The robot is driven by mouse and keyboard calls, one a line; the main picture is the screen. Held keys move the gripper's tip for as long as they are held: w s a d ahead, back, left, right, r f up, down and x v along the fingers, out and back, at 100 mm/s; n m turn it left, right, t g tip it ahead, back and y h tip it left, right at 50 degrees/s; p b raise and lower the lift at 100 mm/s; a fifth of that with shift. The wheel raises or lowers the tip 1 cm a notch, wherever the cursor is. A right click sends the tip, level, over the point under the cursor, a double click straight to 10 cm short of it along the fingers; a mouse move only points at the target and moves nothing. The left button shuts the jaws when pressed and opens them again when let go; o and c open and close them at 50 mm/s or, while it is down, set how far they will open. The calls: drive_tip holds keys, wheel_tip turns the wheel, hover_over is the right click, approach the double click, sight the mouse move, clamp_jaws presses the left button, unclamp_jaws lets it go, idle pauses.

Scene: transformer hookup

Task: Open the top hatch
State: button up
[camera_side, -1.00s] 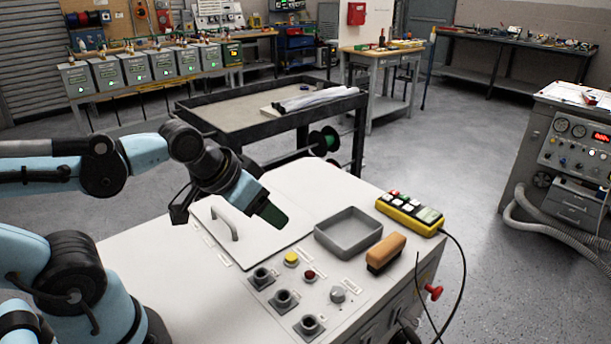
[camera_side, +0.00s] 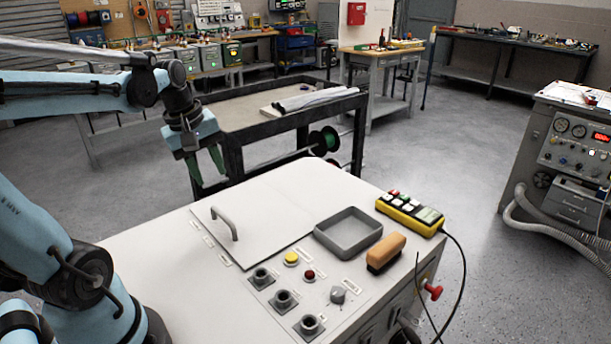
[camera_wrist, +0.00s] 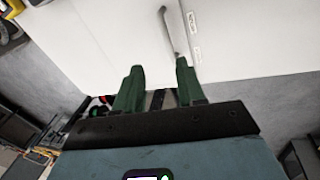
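The top hatch (camera_side: 268,205) is a flat pale panel on top of the light grey cabinet, and it lies closed. Its grey bar handle (camera_side: 226,222) stands near the left edge. In the wrist view the handle (camera_wrist: 168,32) shows beyond the fingertips, close to the right finger. My gripper (camera_side: 208,178) is raised above and to the left of the handle, pointing down, with its two green fingers apart. In the wrist view my gripper (camera_wrist: 157,75) is open, with nothing between the fingers. It is not touching the handle.
Several dark sockets (camera_side: 283,298) sit in front. A black cart (camera_side: 300,115) stands behind.

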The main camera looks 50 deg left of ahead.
sight(222, 214)
drive_tip(key=shift+n, duration=0.9)
drive_tip(key=shift+s+a+x, duration=0.2)
drive_tip(key=shift+a+x, duration=0.05)
drive_tip(key=shift+x, duration=1.7)
drive_tip(key=shift+s+a+x, duration=0.15)
drive_tip(key=shift+a+x, duration=0.1)
drive_tip(key=shift+x, duration=1.75)
drive_tip(key=shift+s+a+x, duration=0.2)
drive_tip(key=shift+a+x, duration=0.05)
drive_tip(key=shift+x, duration=1.7)
drive_tip(key=shift+f, duration=0.1)
clamp_jaws()
